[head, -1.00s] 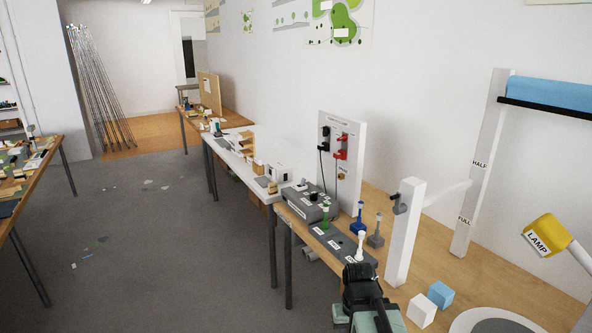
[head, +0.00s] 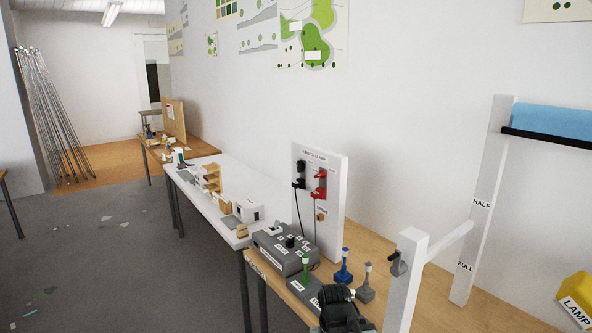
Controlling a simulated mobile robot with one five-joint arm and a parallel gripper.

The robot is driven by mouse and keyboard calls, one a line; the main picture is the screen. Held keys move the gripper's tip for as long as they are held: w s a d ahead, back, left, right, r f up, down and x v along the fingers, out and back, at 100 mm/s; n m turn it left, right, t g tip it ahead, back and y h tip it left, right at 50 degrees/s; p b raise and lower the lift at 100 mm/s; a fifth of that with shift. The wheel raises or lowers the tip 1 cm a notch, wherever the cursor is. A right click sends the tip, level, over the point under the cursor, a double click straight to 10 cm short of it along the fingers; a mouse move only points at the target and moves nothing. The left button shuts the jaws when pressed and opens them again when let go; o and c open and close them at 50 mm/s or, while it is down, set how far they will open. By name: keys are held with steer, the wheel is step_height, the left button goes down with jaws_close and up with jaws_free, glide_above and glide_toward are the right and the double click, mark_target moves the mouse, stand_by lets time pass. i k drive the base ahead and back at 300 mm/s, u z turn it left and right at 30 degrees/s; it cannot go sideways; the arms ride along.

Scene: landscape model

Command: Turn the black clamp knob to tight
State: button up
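A dark knob with a black lever-like handle (head: 396,262) sits on the left face of a white upright post (head: 408,278) at the right of the bench. I see no readable tight or loose mark beside it. Another black knob (head: 290,241) stands on top of a grey control box (head: 285,252). The labels are too small to say which knob is the clamp's. My gripper (head: 340,303) is a black shape at the bottom edge, low and left of the post, apart from both knobs in the picture. Its fingers cannot be made out.
A white panel (head: 331,205) with a black and a red plug and hanging cables stands behind the box. Green (head: 306,268), blue (head: 343,266) and grey (head: 367,283) upright pieces stand between box and post.

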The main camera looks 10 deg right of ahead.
mark_target(301, 165)
steer(key=u, duration=0.8)
steer(key=i, duration=1.35)
steer(key=u, duration=0.9)
steer(key=i, duration=0.8)
steer(key=z, duration=0.2)
